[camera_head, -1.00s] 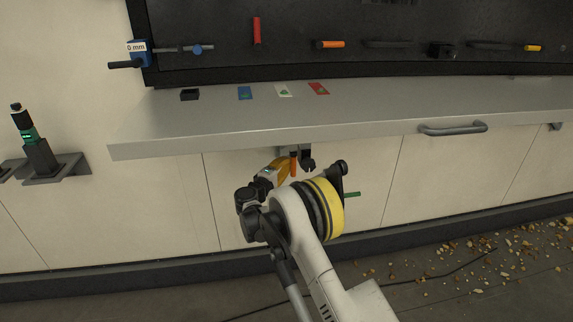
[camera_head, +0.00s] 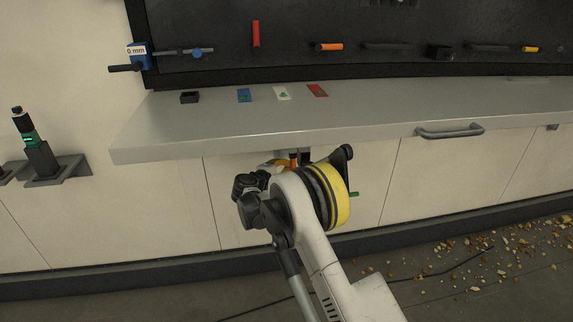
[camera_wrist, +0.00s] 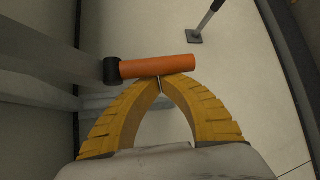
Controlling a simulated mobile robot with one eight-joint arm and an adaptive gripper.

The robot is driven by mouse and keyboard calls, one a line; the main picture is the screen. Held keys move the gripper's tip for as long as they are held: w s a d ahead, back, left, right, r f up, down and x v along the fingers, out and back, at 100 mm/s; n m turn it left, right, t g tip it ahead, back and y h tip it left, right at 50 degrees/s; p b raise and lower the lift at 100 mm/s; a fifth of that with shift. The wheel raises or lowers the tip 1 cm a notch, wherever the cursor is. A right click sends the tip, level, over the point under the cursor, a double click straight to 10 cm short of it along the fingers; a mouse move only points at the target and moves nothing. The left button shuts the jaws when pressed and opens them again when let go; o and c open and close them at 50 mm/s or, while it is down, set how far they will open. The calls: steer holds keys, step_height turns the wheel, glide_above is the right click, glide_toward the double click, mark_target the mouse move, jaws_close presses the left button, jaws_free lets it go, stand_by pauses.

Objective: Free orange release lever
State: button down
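The orange release lever (camera_wrist: 157,66) is a short orange cylinder with a black end, lying nearly level across the wrist view. In the head view its small orange part (camera_head: 293,159) shows under the shelf edge, partly covered by my arm. My gripper (camera_wrist: 161,84) has two curved yellow fingers whose tips meet just below the middle of the lever. The tips are at or very close to the lever; I cannot tell whether they touch it. Nothing shows between the fingers. In the head view my wrist hides most of the gripper.
The grey shelf (camera_head: 200,125) overhangs the lever, with blue, white and red cards and a small black box (camera_head: 189,97) on top. A bar handle (camera_head: 450,131) sticks out from its front edge. Debris (camera_head: 500,250) lies on the floor at right.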

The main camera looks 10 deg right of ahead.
steer(key=shift+s+r+n+g+y+p, duration=0.2)
steer(key=shift+s+r+n+g+p, duration=0.15)
steer(key=shift+s+g+p, duration=0.4)
steer(key=shift+s+r+n+g+y+p, duration=0.25)
steer(key=shift+s+n+g+p, duration=0.2)
steer(key=shift+s, duration=0.55)
steer(key=shift+s+r+n+g+y+p, duration=0.15)
steer(key=shift+s+r+n+g+p, duration=0.15)
steer(key=shift+s+g+p, duration=0.45)
steer(key=shift+s+d+r, duration=0.1)
steer(key=shift+s, duration=0.05)
steer(key=s+a, duration=0.8)
steer(key=a, duration=0.2)
steer(key=shift+s+r, duration=0.25)
steer(key=shift+a, duration=0.1)
